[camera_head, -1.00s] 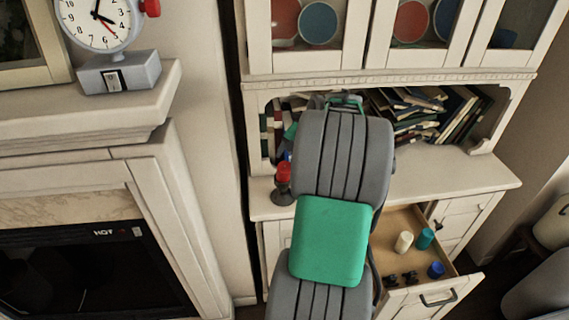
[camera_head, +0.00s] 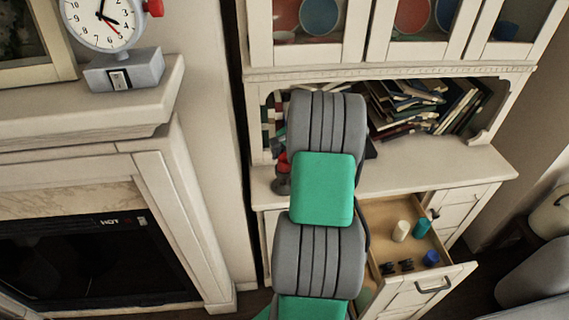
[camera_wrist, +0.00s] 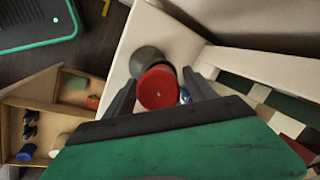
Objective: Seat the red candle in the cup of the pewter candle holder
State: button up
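The red candle (camera_wrist: 158,88) stands between my gripper's fingers in the wrist view, seen from above. The dark grey pewter holder (camera_wrist: 148,60) shows just behind it, on the white cabinet top. The candle overlaps the holder, so its seat in the cup is hidden. My gripper (camera_wrist: 162,80) has a dark finger on each side of the candle, with a visible gap on the right, and looks open. In the head view the candle (camera_head: 282,162) is above the holder (camera_head: 281,187), beside my arm, which hides my gripper.
An open drawer (camera_head: 455,275) holds a cream candle (camera_head: 401,231), a teal one (camera_head: 422,227), a blue one (camera_head: 431,258) and black items. Books (camera_head: 420,105) lean on the shelf behind. The counter (camera_head: 430,170) is clear at right. A fireplace stands at left.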

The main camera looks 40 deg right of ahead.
grip_shut()
dwell(0.5)
jog(key=shift+r, duration=0.1)
